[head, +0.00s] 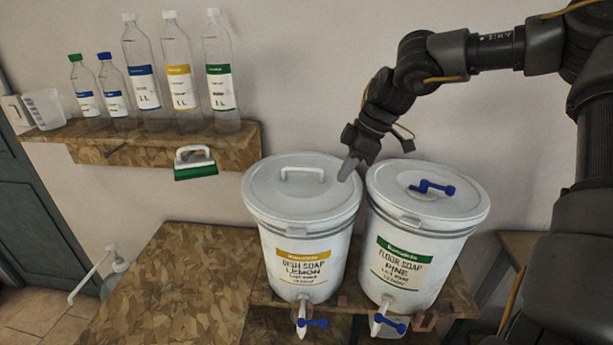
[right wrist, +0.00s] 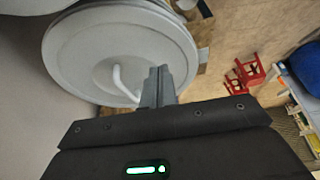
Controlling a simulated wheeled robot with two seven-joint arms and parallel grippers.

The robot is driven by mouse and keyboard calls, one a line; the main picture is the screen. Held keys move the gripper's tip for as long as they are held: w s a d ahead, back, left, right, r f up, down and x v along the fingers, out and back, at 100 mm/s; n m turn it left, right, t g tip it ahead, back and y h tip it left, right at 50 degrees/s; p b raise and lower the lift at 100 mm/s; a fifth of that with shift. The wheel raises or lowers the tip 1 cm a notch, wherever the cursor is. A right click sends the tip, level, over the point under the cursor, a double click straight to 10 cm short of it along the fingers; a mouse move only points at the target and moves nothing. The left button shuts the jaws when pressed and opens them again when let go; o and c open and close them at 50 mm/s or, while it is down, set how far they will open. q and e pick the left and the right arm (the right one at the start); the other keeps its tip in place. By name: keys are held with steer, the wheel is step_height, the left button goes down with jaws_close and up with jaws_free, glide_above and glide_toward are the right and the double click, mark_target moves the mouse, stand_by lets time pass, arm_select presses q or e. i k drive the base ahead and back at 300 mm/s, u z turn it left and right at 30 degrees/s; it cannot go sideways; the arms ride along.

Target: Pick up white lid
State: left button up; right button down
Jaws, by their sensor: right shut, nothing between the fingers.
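A white lid (head: 303,183) with a white loop handle covers the left drum (head: 301,264), labelled dish soap lemon. A second white lid (head: 427,196) covers the right drum (head: 408,268), labelled floor soap pine; a blue tap-like piece (head: 432,187) lies on top of it. My right gripper (head: 347,170) is shut and empty. It points down over the right edge of the left lid, to the right of its handle. In the right wrist view the shut fingers (right wrist: 157,86) show in front of a round lid (right wrist: 120,50), beside its white handle (right wrist: 124,84). My left gripper is out of view.
Several bottles (head: 172,80) and a clear jug (head: 44,109) stand on the wall shelf (head: 165,150). A green-bristled brush (head: 195,165) is at its front edge. Blue-handled taps (head: 312,323) stick out below the drums. The wooden bench (head: 165,275) left of the drums is clear.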

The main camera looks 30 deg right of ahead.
mark_target(302, 179)
steer(key=k, duration=1)
